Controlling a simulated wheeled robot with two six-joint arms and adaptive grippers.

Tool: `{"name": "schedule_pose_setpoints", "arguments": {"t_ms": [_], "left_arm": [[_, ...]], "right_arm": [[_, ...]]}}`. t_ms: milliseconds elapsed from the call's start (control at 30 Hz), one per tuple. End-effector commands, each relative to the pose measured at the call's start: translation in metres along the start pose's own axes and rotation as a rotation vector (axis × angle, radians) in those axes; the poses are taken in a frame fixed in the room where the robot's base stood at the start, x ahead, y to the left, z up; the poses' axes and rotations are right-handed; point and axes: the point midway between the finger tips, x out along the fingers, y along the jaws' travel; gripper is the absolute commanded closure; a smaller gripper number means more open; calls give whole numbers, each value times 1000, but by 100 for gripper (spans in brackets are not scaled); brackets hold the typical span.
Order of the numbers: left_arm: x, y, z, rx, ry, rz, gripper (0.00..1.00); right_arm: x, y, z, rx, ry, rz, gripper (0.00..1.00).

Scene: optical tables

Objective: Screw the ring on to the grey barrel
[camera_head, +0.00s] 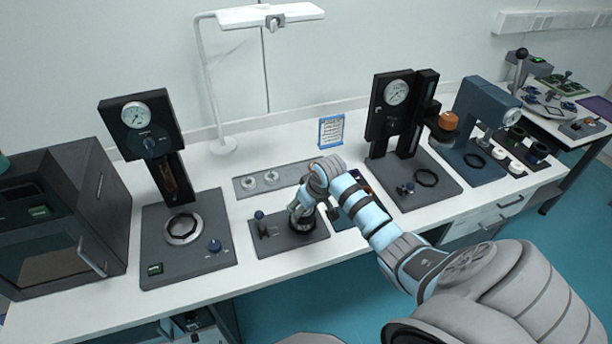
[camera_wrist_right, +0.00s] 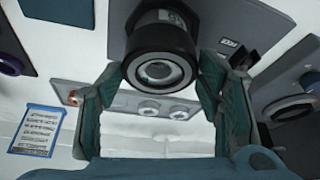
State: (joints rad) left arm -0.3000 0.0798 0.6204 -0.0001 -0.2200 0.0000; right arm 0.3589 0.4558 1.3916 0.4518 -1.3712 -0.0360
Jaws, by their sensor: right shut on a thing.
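The grey barrel (camera_wrist_right: 148,17) stands on a dark base plate (camera_head: 272,243) in the middle of the bench. In the right wrist view a dark ring (camera_wrist_right: 177,43) sits around its end, with the lens in its centre. My right gripper (camera_head: 299,213) is over the barrel in the head view, partly hiding it. In the wrist view the green-padded fingers of this gripper (camera_wrist_right: 160,80) stand on either side of the dark ring, shut on it. I cannot tell how far the ring is threaded. My left gripper is not in view.
Gauge stands flank the work area left (camera_head: 147,135) and right (camera_head: 389,120). A small sign (camera_head: 331,131) stands at the back.

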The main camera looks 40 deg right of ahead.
Motion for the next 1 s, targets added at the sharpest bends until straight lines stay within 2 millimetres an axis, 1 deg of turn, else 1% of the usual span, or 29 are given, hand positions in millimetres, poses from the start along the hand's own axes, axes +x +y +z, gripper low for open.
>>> {"name": "schedule_pose_setpoints", "arguments": {"t_ms": [33, 100, 167, 233, 367, 400, 533, 767, 800, 833, 1000], "left_arm": [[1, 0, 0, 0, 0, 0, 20], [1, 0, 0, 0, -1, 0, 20], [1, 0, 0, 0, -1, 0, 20], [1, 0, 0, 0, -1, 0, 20], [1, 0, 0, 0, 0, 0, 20], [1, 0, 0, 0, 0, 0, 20], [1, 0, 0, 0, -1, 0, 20], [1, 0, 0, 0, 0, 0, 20], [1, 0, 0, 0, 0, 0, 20], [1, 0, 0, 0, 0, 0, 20], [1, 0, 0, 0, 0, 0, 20]], "right_arm": [[0, 1, -1, 115, 3, 54, 79], [0, 2, -1, 275, 1, 121, 79], [0, 3, -1, 361, 1, 158, 79], [0, 5, 0, 399, 1, 176, 79], [0, 6, 0, 400, 1, 179, 79], [0, 6, 0, 399, 1, 180, 39], [0, 5, 0, 397, 0, 177, 18], [1, 2, -1, 394, -1, 173, 17], [1, 2, -1, 394, -1, 172, 18], [1, 2, -1, 394, -1, 172, 23], [1, 2, -1, 394, -2, 171, 23]]}}
